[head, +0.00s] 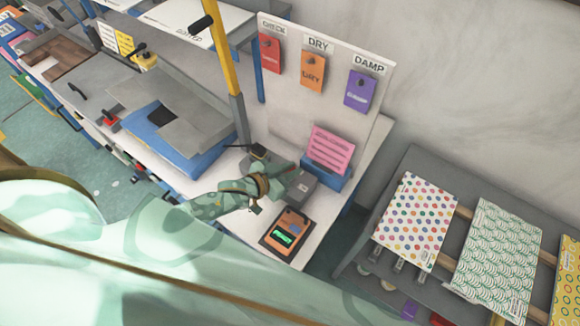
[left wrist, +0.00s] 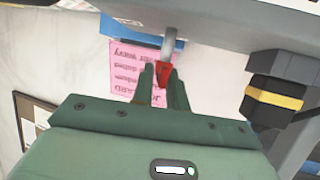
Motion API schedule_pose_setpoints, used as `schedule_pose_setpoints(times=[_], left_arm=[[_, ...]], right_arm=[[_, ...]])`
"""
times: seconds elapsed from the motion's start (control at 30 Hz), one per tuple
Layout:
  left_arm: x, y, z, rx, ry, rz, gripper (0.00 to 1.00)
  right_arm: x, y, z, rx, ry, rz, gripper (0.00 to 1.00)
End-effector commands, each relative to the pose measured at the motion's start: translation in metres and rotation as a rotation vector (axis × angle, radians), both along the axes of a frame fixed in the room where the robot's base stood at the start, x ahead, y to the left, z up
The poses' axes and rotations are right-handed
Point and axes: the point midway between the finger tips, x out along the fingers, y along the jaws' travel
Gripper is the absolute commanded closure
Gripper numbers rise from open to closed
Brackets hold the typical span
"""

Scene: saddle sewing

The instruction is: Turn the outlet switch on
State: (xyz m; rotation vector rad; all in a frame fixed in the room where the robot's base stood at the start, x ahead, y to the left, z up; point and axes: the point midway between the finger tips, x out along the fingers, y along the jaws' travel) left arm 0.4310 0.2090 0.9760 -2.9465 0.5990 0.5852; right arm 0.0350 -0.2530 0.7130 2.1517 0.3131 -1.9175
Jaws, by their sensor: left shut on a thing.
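My left gripper (head: 287,181) reaches over the white worktop, beside a grey box (head: 303,191) in front of the pink card holder. Its fingertips are hard to make out in the head view. In the left wrist view my left gripper (left wrist: 161,85) is shut on a small red tip (left wrist: 164,72) at the end of a short grey rod (left wrist: 168,45). This red-tipped lever may be the outlet switch; no label shows on it. Whether it stands on or off cannot be told. My right gripper is not in view.
A blue holder (head: 326,174) has pink cards (head: 331,150). A yellow post (head: 222,60) and a tag board (head: 378,125) stand behind. A grey press-like machine (head: 180,115) is at left.

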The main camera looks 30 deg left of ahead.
Motion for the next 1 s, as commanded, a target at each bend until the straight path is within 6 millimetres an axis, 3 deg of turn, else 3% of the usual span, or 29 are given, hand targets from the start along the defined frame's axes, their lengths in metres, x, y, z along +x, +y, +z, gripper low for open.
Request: schedule_pose_setpoints(times=[0.5, 1.0], left_arm=[[0.001, 0.003, -0.004, 0.007, 0.002, -0.396, 1.00], [-0.001, 0.001, -0.003, 0.004, 0.005, -0.530, 1.00]], right_arm=[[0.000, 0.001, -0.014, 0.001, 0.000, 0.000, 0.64], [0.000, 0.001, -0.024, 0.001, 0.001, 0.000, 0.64]])
